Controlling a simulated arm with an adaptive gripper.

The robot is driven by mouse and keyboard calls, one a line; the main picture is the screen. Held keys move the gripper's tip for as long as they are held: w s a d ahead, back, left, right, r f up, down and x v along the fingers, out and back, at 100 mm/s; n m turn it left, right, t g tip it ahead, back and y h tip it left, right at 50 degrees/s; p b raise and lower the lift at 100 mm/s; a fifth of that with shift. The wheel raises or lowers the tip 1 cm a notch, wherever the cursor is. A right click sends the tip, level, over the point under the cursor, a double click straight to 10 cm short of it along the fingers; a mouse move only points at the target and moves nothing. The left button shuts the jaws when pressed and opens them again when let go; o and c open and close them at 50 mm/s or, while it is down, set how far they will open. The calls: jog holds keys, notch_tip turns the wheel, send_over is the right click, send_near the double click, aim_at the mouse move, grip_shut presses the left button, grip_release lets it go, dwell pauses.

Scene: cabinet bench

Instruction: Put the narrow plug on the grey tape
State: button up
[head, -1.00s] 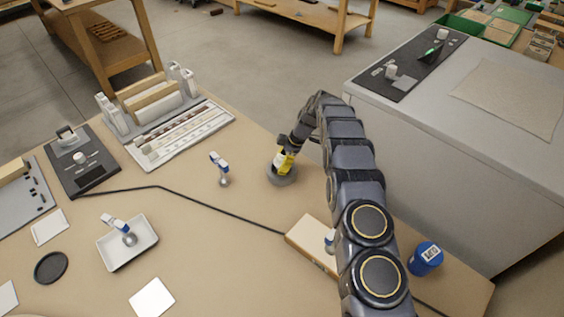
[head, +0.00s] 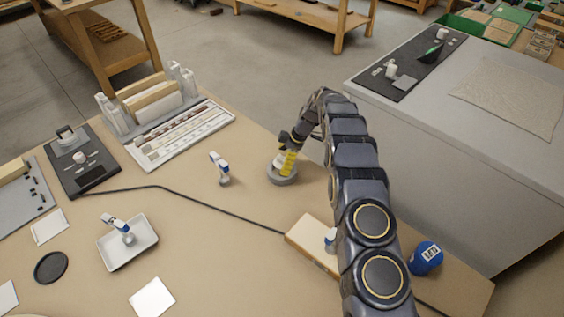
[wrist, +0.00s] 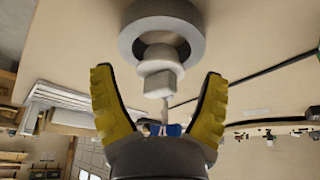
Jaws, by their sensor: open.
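The grey tape (head: 284,179) is a round roll lying flat on the bench; its ring is at the top of the wrist view (wrist: 130,40). A pale plug-like piece (wrist: 162,83) with a rounded collar and a narrower blocky end stands at the ring's middle; I take it for the narrow plug. Its white side shows in the head view (head: 279,159). My gripper (wrist: 158,76) has its yellow fingers spread on both sides of this piece, with gaps visible. In the head view my gripper (head: 288,162) is low over the tape. How the plug's foot sits in the ring is hidden.
A blue-and-white tool (head: 219,167) stands left of the tape. Another is in a white tray (head: 143,247), and one is by the wooden block (head: 305,240), partly behind my arm. A black cable (head: 215,208) crosses the bench. A blue can (head: 426,258) stands right.

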jog(key=v, duration=1)
jog(key=s+r+m, duration=0.4)
jog(key=s+r, duration=0.4)
jog(key=r, duration=0.2)
jog(key=s+r+m+g+h, duration=0.15)
jog(key=s+r+m, duration=0.45)
jog(key=s, duration=0.7)
jog(key=s+d+m+h, duration=0.1)
jog(key=s+m, duration=0.3)
jog(key=s, duration=0.8)
jog(key=s+d+m+h, duration=0.2)
jog(key=s+d+m, duration=0.1)
jog(key=s, duration=0.9)
jog(key=shift+s+d+r+m, duration=0.15)
jog(key=shift+d+r+m, duration=0.2)
jog(key=shift+m, duration=0.25)
